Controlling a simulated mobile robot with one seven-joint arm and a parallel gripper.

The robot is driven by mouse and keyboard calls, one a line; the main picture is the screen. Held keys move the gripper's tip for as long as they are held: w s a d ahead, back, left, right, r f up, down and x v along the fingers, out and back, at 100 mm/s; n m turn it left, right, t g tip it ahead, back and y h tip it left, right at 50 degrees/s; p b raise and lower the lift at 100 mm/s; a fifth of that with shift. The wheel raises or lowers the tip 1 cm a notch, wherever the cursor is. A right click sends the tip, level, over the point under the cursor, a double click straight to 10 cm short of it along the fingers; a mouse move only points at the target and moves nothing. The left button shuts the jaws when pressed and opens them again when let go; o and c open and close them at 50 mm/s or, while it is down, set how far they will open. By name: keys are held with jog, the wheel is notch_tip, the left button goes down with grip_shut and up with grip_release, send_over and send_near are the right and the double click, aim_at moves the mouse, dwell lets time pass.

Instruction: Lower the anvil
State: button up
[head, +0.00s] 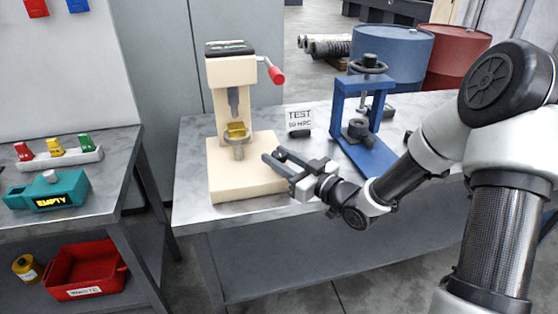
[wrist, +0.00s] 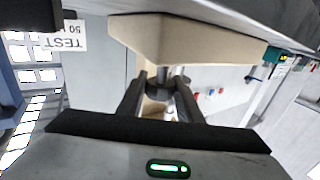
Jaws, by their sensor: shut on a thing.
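The cream bench tester (head: 247,180) stands on the grey table. Its anvil (head: 238,150) is a short grey post with a round collar, and a gold block (head: 236,130) sits on top, below the grey indenter (head: 233,100). My gripper (head: 272,157) is just right of the anvil post, its two dark fingers pointing left. In the wrist view my gripper (wrist: 160,95) is shut on a dark grey part (wrist: 155,88) by the tester's cream body (wrist: 180,40). The fingers hide much of that part, and I cannot tell its full shape.
A lever with a red knob (head: 277,75) sticks out from the tester's head. A "TEST 50 HRC" sign (head: 299,119) and a blue press (head: 364,145) stand to the right. On the left table are a teal "EMPTY" box (head: 75,187) and a white rack (head: 84,160).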

jog(key=m+t+h, duration=0.1)
jog(key=m+h+b, duration=0.1)
jog(key=t+h+b, duration=0.1)
jog(key=shift+s+a+f+m+t, duration=0.2)
jog(key=shift+f+m+t, duration=0.1)
jog(key=shift+m, duration=0.1)
jog(key=m+t+h+b, duration=0.1)
jog(key=h, duration=0.1)
jog(key=m+h+b, duration=0.1)
jog(key=h, duration=0.1)
jog(key=shift+r+m+t, duration=0.2)
jog(key=shift+m+t, duration=0.1)
jog(key=shift+t, duration=0.1)
jog(key=m+h, duration=0.1)
jog(key=h, duration=0.1)
jog(key=m+t+h, duration=0.1)
jog(key=m+h, duration=0.1)
jog(key=h, duration=0.1)
jog(key=shift+w+r+b, duration=0.1)
jog(key=shift+w+b, duration=0.05)
jog(key=shift+b, duration=0.25)
jog(key=shift+d+m+h, duration=0.1)
jog(key=shift+m+h, duration=0.9)
jog(key=shift+h, duration=0.8)
jog(key=shift+r, duration=0.1)
jog(key=o, duration=1)
jog(key=shift+d, duration=0.1)
jog(key=shift+o, duration=0.2)
